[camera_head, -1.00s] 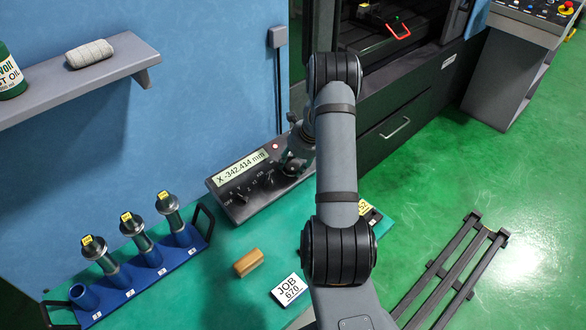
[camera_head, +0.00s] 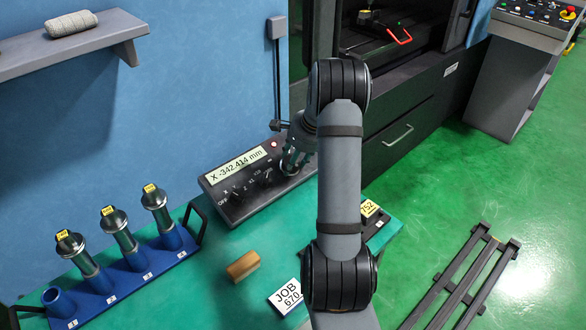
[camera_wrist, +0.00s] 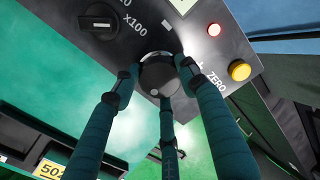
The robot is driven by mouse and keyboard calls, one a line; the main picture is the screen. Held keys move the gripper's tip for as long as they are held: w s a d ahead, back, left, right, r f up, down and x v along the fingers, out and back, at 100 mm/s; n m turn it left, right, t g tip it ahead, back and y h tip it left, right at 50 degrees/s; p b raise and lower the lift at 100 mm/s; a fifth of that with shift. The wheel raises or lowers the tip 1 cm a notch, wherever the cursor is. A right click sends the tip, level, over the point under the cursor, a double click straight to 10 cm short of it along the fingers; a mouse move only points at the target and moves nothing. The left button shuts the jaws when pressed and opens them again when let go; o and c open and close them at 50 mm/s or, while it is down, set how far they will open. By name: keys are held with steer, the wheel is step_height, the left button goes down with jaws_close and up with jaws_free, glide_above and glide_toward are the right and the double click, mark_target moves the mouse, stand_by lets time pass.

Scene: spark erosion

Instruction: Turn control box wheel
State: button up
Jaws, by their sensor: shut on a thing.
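The control box (camera_head: 225,205) is dark grey and stands on the green table against the blue wall. Its display reads X -342.414 mm in the head view. The wheel (camera_wrist: 158,72) is a round dark knob with a lighter dot at its edge, on the box face in the wrist view. My gripper (camera_head: 291,160) is at the right end of the box; in the wrist view its fingers (camera_wrist: 155,85) are closed around the wheel. My arm hides part of the box's right side in the head view.
A selector knob (camera_wrist: 100,20), a red lamp (camera_wrist: 214,29) and a yellow button (camera_wrist: 239,70) sit near the wheel. A blue rack (camera_head: 125,280) with several metal holders, a tan block (camera_head: 243,266) and a JOB 670 card (camera_head: 287,297) are on the table.

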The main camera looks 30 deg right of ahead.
steer(key=shift+a+n+b, duration=0.1)
steer(key=shift+n+b, duration=1.4)
steer(key=shift+n, duration=0.5)
steer(key=o, duration=1.2)
steer(key=shift+s+r, duration=0.1)
steer(key=shift+r, duration=0.4)
steer(key=v, duration=1.1)
